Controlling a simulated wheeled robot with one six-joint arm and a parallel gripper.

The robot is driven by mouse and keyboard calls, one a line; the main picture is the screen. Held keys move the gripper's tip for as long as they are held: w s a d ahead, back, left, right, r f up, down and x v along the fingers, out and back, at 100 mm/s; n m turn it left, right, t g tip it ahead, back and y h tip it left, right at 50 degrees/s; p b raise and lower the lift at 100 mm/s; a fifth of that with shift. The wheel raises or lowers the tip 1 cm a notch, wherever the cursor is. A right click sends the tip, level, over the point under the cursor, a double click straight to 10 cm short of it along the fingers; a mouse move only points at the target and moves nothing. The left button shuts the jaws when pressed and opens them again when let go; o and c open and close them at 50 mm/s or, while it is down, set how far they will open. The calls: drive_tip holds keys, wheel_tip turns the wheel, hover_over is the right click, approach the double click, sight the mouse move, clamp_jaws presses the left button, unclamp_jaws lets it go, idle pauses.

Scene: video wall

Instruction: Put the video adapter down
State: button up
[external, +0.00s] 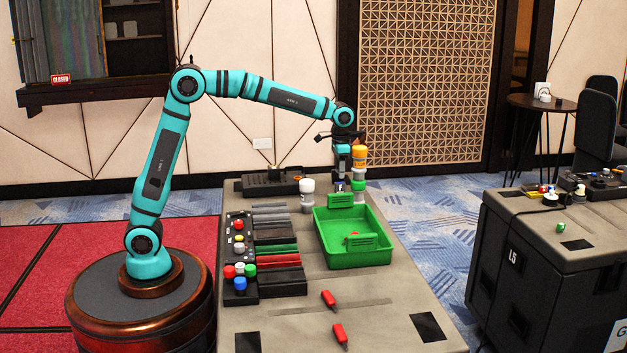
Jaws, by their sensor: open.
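My gripper (341,180) points down over the far edge of the green tray (388,255), at the back of the grey table. It is open. A small dark thing just below the fingers is too small to make out. I cannot tell for sure which thing is the video adapter. Two red adapter-like pieces, a farther one (328,299) and a nearer one (340,334), lie on the table in front of the tray.
An orange-and-white bottle (359,157) stands close right of my gripper; a white bottle (307,192) stands to its left. A dark rack with coloured bars (278,248) and a panel of coloured knobs (240,255) lie left of the tray. The front of the table is mostly clear.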

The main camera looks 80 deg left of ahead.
sight(339, 183)
drive_tip(key=shift+r, duration=1.65)
drive_tip(key=shift+s+r, duration=0.1)
drive_tip(key=shift+r, duration=0.1)
drive_tip(key=s+d+r+t, duration=0.3)
drive_tip(key=s+r+t, duration=0.6)
drive_tip(key=s+r, duration=0.95)
drive_tip(key=s+d+r+t, duration=0.1)
drive_tip(key=s+t, duration=0.3)
drive_tip(key=s, duration=0.8)
drive_tip(key=s+d+r+t, duration=0.1)
drive_tip(key=s+r+t, duration=0.3)
drive_tip(key=s, duration=0.9)
drive_tip(key=shift+r, duration=0.2)
drive_tip(key=shift+s, duration=0.1)
